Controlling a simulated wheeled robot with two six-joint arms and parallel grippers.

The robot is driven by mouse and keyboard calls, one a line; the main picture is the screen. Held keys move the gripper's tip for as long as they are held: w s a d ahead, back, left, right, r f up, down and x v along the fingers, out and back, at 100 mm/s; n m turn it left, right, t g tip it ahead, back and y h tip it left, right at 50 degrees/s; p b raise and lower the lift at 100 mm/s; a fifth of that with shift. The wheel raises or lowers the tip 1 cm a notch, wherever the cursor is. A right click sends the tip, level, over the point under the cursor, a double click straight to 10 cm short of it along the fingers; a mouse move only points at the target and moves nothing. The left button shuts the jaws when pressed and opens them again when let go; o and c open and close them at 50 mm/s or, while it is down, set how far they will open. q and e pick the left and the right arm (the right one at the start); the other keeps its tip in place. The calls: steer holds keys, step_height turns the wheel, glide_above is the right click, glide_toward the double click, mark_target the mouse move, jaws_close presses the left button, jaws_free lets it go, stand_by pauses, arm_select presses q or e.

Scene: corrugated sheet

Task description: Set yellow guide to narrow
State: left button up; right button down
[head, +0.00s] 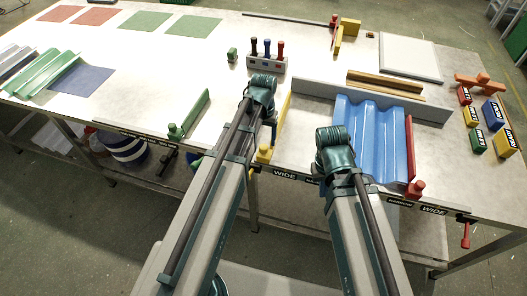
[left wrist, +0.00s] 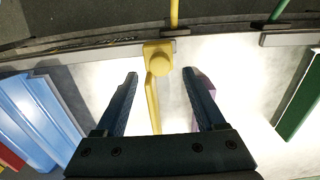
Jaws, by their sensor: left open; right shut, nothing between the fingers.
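The yellow guide (head: 284,118) is a long upright bar left of the blue corrugated sheet (head: 372,140). Its yellow knob (head: 264,154) is at the table's front edge, left of a WIDE label (head: 285,174). My left gripper (head: 262,92) is over the table beside the guide. In the left wrist view my open left gripper (left wrist: 160,78) has one finger on each side of the yellow guide (left wrist: 152,95), with the knob (left wrist: 160,56) just beyond the fingertips. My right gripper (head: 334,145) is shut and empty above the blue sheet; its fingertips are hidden.
A red guide (head: 410,150) stands on the blue sheet's right, and a grey rail (head: 310,88) runs behind it. A green guide (head: 196,112) stands to the left. A block with several coloured handles (head: 266,64) is behind my left gripper. Labelled blocks (head: 493,113) sit at the right.

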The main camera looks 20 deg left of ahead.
mark_target(263, 147)
arm_select(q)
step_height(263, 147, down, 4)
steer(key=b, duration=0.3)
steer(key=shift+f, duration=0.1)
steer(key=shift+c, duration=0.4)
jaws_close()
stand_by(0.8)
